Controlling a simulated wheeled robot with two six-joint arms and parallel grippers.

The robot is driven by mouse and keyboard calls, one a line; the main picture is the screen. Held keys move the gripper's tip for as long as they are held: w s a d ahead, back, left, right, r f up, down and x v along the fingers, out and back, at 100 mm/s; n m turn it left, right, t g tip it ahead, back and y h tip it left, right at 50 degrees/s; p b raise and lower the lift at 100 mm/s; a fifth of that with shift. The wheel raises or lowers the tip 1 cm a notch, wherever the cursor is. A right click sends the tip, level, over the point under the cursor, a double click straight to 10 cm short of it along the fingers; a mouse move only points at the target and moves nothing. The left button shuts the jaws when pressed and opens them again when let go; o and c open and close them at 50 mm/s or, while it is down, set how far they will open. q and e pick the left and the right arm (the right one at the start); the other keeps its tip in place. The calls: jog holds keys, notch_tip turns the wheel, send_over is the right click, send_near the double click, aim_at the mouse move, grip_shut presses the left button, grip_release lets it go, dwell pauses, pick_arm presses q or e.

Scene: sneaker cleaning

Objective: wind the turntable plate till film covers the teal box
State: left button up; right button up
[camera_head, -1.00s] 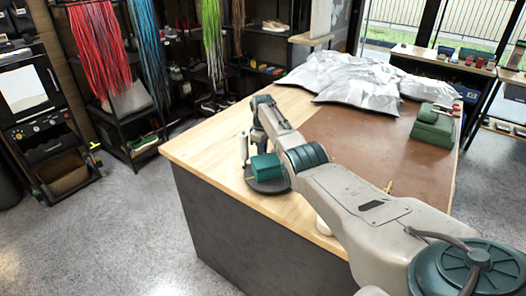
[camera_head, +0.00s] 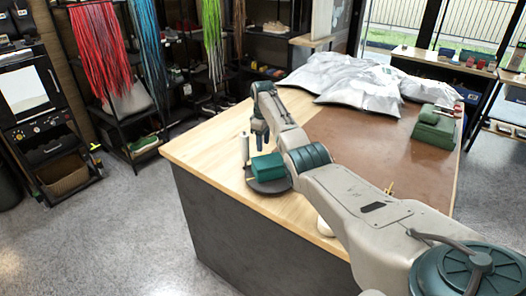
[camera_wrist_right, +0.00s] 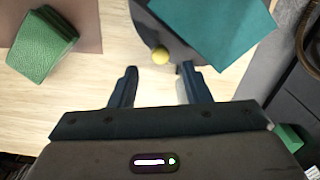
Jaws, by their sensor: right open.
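The teal box (camera_head: 266,167) sits on the dark round turntable plate (camera_head: 268,186) near the table's left corner. A white upright roll (camera_head: 244,150) stands beside the box; I cannot tell whether film runs from it. In the right wrist view, the teal box (camera_wrist_right: 215,28) is at upper right on the dark plate (camera_wrist_right: 178,42). A yellow knob (camera_wrist_right: 160,56) shows at the plate's edge. My right gripper (camera_wrist_right: 156,72) is open and empty, with the knob just beyond its fingertips. In the head view, the right gripper (camera_head: 262,142) points down behind the box. My left gripper is out of view.
Silvery bags (camera_head: 345,80) lie at the back of the table. Stacked green boxes (camera_head: 433,124) sit on the brown mat (camera_head: 385,145) at right. Light bare wood is free along the table's left side. Shelves (camera_head: 130,120) stand beyond.

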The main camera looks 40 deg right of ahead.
notch_tip(320, 180, up, 6)
jog(key=b, duration=0.1)
jog(key=shift+r, duration=0.1)
